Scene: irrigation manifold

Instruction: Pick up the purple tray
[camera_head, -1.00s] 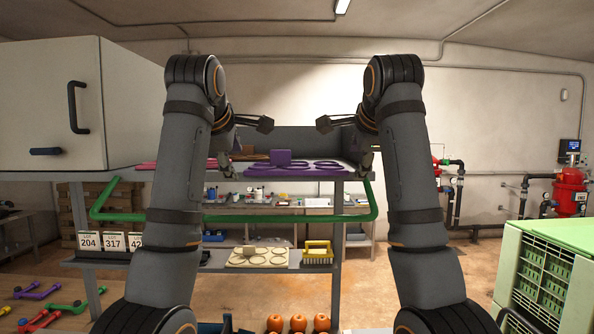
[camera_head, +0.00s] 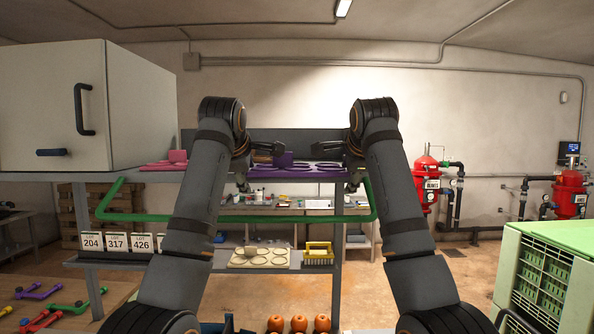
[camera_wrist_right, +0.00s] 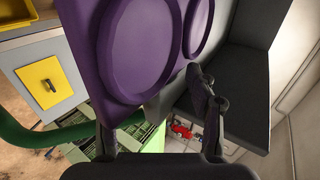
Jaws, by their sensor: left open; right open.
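The purple tray (camera_head: 298,174) has round recesses and an upright block at its back. It lies on the upper shelf, and its round recesses fill much of the right wrist view (camera_wrist_right: 139,45). My left gripper (camera_head: 259,165) is open at the tray's left end and hides part of it. My right gripper (camera_head: 337,166) is open at the tray's right end. In the right wrist view the tray's edge shows between the spread fingers of this gripper (camera_wrist_right: 155,122). I cannot tell whether either gripper touches the tray.
A pink tray (camera_head: 164,166) lies left on the same shelf. A green rail (camera_head: 130,216) runs before the shelf. A white cabinet (camera_head: 50,110) stands at the left. A green crate (camera_head: 545,275) stands right.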

